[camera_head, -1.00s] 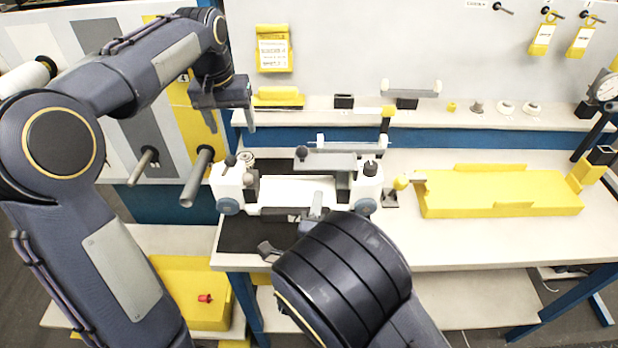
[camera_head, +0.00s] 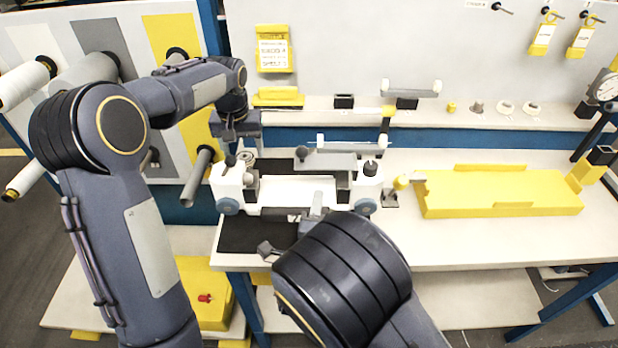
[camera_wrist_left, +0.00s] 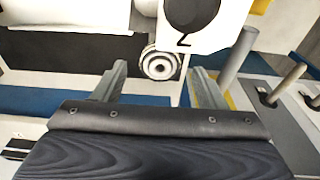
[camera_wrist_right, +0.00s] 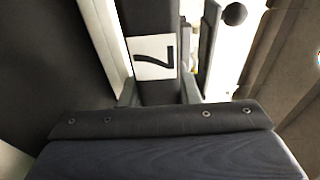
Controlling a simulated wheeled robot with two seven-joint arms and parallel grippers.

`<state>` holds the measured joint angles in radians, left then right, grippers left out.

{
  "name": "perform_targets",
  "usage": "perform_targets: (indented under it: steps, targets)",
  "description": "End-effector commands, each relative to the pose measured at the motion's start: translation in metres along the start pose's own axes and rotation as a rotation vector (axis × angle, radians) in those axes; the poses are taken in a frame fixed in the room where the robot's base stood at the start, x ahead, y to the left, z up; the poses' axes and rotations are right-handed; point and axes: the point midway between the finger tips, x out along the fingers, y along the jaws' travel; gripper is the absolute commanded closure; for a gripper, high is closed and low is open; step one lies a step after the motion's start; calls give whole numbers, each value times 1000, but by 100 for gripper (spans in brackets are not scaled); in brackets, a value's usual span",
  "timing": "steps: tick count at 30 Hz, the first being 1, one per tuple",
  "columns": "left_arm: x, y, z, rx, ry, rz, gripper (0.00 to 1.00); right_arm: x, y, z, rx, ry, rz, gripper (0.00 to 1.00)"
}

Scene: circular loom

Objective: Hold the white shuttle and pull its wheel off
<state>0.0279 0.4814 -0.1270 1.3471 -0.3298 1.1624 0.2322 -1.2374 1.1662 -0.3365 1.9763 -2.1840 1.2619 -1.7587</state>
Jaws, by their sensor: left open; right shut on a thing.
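The white shuttle (camera_head: 290,190) lies on the bench near its left front edge, with blue discs at its front corners. A round metal wheel (camera_head: 246,157) is at its left end; it also shows in the left wrist view (camera_wrist_left: 158,64). My left gripper (camera_head: 236,143) is open above this end, and in its wrist view the wheel appears between the fingertips. My right gripper (camera_head: 318,205) is at the shuttle's front middle. In its wrist view it is shut on a dark bar labelled 7 (camera_wrist_right: 155,65), seemingly part of the shuttle; my right arm hides some of the contact.
A long yellow tray (camera_head: 500,192) lies to the right on the bench. A shelf (camera_head: 440,120) behind holds small parts. Rollers on pegs (camera_head: 195,180) stick out at the left, close to my left arm. A lower yellow box (camera_head: 205,285) holds a red piece.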

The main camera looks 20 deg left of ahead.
Motion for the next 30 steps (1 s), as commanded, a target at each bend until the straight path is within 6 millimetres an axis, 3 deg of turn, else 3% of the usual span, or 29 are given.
perform_targets:
  steps: [6,17,30]
  targets:
    - [18,0,0,0,-1,-1,35,0,2,0,-1,0,4,100]
    - [22,0,0,0,1,0,35,0,2,0,-1,0,4,100]
    - [22,0,0,0,1,0,90,0,1,0,-1,1,3,100]
